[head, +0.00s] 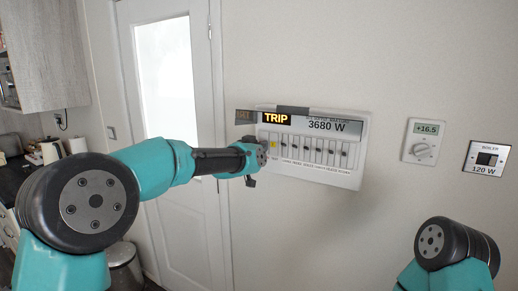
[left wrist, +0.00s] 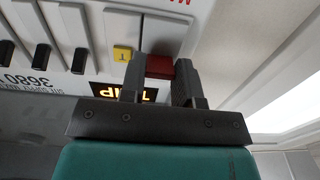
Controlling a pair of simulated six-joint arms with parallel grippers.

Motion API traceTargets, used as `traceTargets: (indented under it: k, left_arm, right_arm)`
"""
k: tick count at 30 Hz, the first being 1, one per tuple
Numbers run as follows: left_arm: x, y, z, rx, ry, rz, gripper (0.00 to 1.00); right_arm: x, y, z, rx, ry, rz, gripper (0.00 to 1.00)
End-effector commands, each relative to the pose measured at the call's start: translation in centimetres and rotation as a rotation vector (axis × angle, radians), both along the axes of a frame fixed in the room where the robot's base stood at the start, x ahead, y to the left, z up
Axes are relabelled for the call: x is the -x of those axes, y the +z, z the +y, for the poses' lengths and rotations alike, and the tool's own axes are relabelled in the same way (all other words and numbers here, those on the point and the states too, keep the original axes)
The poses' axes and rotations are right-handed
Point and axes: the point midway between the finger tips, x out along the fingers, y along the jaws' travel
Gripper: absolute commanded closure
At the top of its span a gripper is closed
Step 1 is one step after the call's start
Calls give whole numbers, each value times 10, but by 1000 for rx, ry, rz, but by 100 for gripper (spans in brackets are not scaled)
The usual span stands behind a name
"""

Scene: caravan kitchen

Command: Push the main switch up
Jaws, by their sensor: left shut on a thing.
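The breaker panel (head: 311,170) is on the wall, with a lit display (head: 280,118) reading TRIP in the head view. The main switch, a red lever (left wrist: 160,67), shows in the left wrist view, where the panel appears upside down. It sits toward the display side of its slot, roughly level with the black switches beside it. My left gripper (left wrist: 160,72) is shut on the red lever, one finger on each side. In the head view my left gripper (head: 259,157) covers the panel's left end and hides the lever. My right gripper is out of view.
A yellow T button (left wrist: 123,53) sits close beside the left gripper's finger. Several black switches (left wrist: 79,60) line the panel. A thermostat (head: 423,141) and a boiler switch (head: 486,158) are farther right. A door (head: 170,80) stands at the left.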

Motion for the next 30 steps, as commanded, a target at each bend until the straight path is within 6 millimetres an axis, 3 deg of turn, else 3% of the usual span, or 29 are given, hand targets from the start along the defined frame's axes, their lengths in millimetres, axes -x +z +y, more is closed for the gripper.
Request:
traceTargets:
  k: [20,21,28,30]
  left_arm:
    - [1,4,1,-32,-10,81,94]
    - [1,4,1,-32,-10,81,68]
    - [1,4,0,-33,-11,80,46]
    - [1,4,0,-33,-12,80,45]
  right_arm:
    - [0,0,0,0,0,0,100]
    - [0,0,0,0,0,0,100]
    - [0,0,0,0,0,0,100]
    - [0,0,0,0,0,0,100]
